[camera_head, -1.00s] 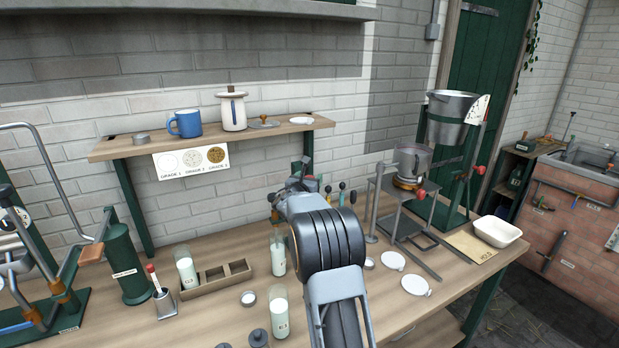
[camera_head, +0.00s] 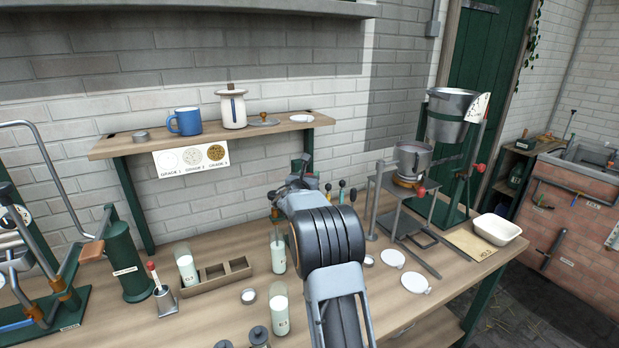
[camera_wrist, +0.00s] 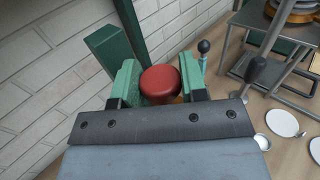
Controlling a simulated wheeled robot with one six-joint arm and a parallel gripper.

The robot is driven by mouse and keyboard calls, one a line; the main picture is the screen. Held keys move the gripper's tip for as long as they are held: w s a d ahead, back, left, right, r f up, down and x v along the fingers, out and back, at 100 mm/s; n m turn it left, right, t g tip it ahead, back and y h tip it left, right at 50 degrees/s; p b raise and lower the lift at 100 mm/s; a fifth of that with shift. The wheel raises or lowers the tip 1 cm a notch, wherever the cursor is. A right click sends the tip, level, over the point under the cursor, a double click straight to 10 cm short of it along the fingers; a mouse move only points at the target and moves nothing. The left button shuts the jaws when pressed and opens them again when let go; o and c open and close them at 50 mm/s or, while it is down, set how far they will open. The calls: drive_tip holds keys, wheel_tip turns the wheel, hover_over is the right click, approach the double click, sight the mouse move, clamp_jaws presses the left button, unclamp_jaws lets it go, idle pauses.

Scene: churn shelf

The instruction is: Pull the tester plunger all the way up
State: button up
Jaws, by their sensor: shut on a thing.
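The tester plunger shows in the wrist view as a round red knob (camera_wrist: 160,80) between the two green fingers of my gripper (camera_wrist: 160,88). The fingers are closed in on the knob from both sides. A bit of yellow shows below the knob, and the rest of the tester is hidden by my gripper. In the head view my arm covers the knob, and my gripper (camera_head: 297,180) is seen from behind near the wall at the back of the bench.
A wooden shelf (camera_head: 110,150) with a blue mug (camera_head: 186,121) is on the wall to the left. Milk bottles (camera_head: 279,312) stand left of my arm. A metal stand (camera_head: 385,210) with a pot and white lids (camera_head: 415,282) are to the right. A black-knobbed lever (camera_wrist: 204,47) stands close beside my gripper.

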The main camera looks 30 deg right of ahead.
wheel_tip(320, 180, up, 7)
drive_tip(key=shift+r+p, duration=0.15)
drive_tip(key=shift+p, duration=1.05)
clamp_jaws()
drive_tip(key=o, duration=1.1)
unclamp_jaws()
drive_tip(key=shift+o, duration=0.3)
drive_tip(key=shift+s+a+f, duration=0.1)
drive_tip(key=shift+a+f, duration=0.05)
drive_tip(key=shift+f, duration=0.05)
drive_tip(key=b+v, duration=0.4)
drive_tip(key=v, duration=0.9)
drive_tip(key=shift+s+a, duration=0.15)
drive_tip(key=shift+s, duration=0.05)
